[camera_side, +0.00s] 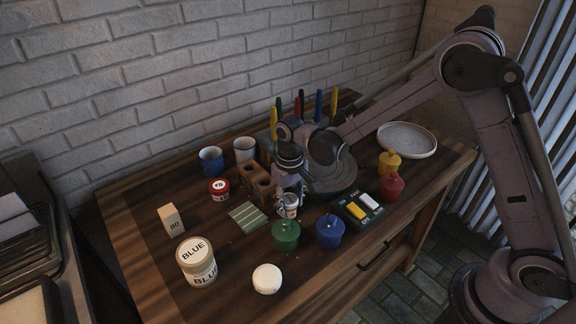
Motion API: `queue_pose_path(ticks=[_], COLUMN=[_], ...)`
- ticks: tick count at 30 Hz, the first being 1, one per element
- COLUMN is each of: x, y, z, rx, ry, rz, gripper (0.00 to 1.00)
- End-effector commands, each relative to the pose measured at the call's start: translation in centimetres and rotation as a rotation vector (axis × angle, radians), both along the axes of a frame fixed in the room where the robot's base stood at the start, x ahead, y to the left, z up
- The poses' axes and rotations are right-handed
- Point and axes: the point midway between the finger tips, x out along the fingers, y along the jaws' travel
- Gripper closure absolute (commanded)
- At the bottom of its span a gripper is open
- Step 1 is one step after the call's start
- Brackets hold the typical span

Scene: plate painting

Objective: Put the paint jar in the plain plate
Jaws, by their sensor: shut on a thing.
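My gripper (288,192) points down over the middle of the table and is shut on a small, pale paint jar (290,208) with a reddish mark. The gripper covers the jar's upper part. I cannot tell whether the jar touches the table. A plain, pale grey round plate (407,149) lies empty at the back right of the table, away from the gripper. A large white jar marked BLUE (199,274) stands at the front left. A small red-lidded jar (219,192) stands left of the gripper.
Green (286,236) and blue (330,233) pots stand just in front of the gripper. A dark tray (360,210) with yellow and white blocks is to the right. Red (391,188) and yellow (389,164) pots stand before the plate. A dark round stand (337,184) is behind.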

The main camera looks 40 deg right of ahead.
Motion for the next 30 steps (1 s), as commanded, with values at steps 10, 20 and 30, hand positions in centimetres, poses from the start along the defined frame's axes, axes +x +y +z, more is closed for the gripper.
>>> queue_pose_path(ticks=[10,20,30], x=[0.0,0.0,0.0], y=[0.0,0.0,0.1], z=[-0.2,0.4,6.4], rx=[0.0,0.0,0.0], ry=[0.0,0.0,0.0], rz=[0.0,0.0,0.0], gripper=[0.47,0.47,0.47])
